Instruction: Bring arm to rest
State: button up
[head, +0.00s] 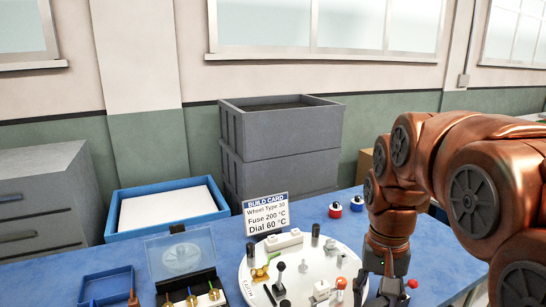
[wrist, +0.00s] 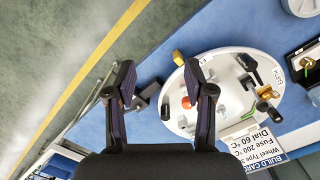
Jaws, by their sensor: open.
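My copper arm reaches in from the right in the head view. My gripper (head: 382,291) points down at the right edge of the round white plate (head: 247,287). The white plate (wrist: 213,60) lies right of the fingers there, carrying several small parts, including a red-topped one (wrist: 187,102) and a brass piece (wrist: 178,57). My gripper hides part of the plate's right side in the head view.
A build card (head: 266,214) stands behind the plate on the blue table (head: 453,262). An open clear-lidded box (head: 181,258) and a blue tray (head: 92,281) are at left. The wrist view shows floor (wrist: 45,65) beyond the table edge.

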jog(key=s+f+n+p, duration=0.1)
jog(key=s+f+p, duration=0.1)
jog(key=s, duration=0.7)
jog(key=s+f+n+g+p, duration=0.1)
jog(key=s+f+n+p, duration=0.1)
jog(key=s, duration=0.8)
jog(key=shift+a+f, duration=0.25)
jog(key=shift+f, duration=0.15)
jog(key=shift+s, duration=0.1)
